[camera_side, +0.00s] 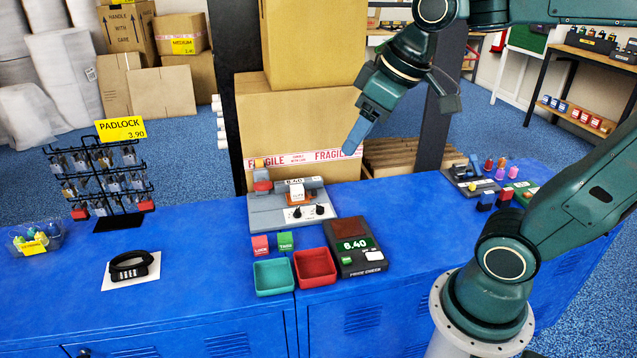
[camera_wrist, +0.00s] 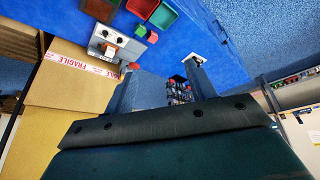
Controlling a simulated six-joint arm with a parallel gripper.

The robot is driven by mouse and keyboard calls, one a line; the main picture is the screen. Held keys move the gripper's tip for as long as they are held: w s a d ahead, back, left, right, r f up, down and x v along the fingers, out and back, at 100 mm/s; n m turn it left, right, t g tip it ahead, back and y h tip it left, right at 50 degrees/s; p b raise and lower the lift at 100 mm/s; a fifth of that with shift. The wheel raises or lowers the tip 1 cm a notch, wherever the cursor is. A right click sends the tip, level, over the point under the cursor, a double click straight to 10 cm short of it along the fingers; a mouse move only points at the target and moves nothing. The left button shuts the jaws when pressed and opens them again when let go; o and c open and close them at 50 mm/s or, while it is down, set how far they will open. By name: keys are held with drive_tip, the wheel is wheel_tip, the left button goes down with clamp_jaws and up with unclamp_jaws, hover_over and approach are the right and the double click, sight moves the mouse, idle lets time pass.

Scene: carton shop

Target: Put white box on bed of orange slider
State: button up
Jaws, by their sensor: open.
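A grey machine (camera_side: 262,212) stands on the blue counter and carries a small orange slider (camera_side: 299,201). A small white box (camera_side: 296,189) shows at the slider and appears to rest on it; the contact is too small to make out. In the wrist view the white box (camera_wrist: 113,37) and the orange slider (camera_wrist: 109,48) show close together at upper left. My gripper (camera_side: 352,148) is raised above the counter, up and right of the machine. In the wrist view its two fingers (camera_wrist: 160,67) are spread with nothing between them.
Teal (camera_side: 273,277) and red (camera_side: 315,268) trays and a price checker (camera_side: 357,246) stand in front of the machine. Large cartons (camera_side: 300,120) rise behind it.

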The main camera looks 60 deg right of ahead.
drive_tip(key=s+f+m, duration=0.1)
drive_tip(key=s+f, duration=0.2)
drive_tip(key=s, duration=0.4)
drive_tip(key=shift+s+a+t, duration=0.25)
drive_tip(key=shift+a+t, duration=0.05)
drive_tip(key=shift+a, duration=0.05)
